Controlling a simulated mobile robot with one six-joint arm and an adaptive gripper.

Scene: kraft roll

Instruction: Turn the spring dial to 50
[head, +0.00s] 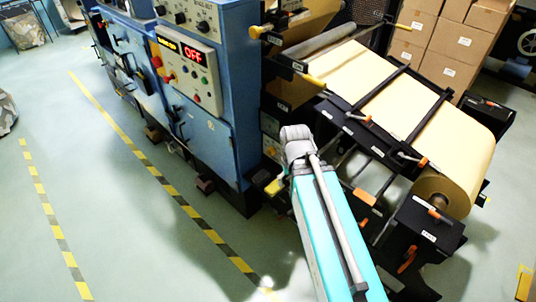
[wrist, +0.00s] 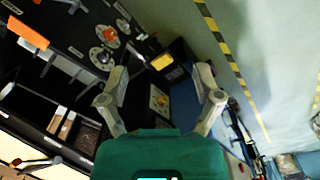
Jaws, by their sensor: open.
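My gripper (wrist: 161,76) is open and empty in the wrist view, its two grey fingers wide apart. In the head view my arm reaches up to the machine's right side, and its grey end hides the fingers and the panel behind. In the wrist view several round dials show: a silver one with an orange knob (wrist: 110,34), a silver one below it (wrist: 101,57), and a yellowish one (wrist: 159,98) between the fingers. Their scales are too small to read, and I cannot tell which is the spring dial. No finger visibly touches a dial.
A blue machine cabinet (head: 226,90) carries a control panel with a red "OFF" display (head: 195,56). A kraft paper roll (head: 452,180) sits in a black frame at right. Cardboard boxes (head: 445,45) stand behind. The floor at left is open, with yellow-black stripes (head: 160,180).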

